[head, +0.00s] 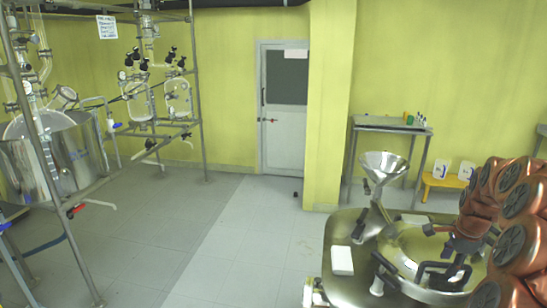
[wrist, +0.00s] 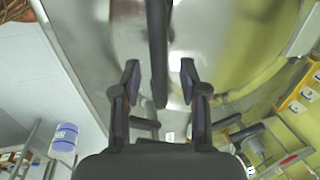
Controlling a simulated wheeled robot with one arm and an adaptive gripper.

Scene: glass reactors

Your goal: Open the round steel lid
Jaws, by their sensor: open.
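The round steel lid (head: 412,243) lies shut-looking on top of a steel vessel at the lower right of the head view, reflecting the yellow wall. Its shiny surface (wrist: 215,30) fills the upper middle of the wrist view. Gaps show between the bar and both fingers. Whether the bar is at fingertip depth is unclear.
A steel funnel (head: 385,163) rises behind the lid's left side. A white block (head: 342,261) lies on the vessel top at left. A side table (head: 390,126) and yellow bench (head: 444,182) stand behind. A glass reactor (head: 50,160) in a pipe frame is far left; the middle floor is free.

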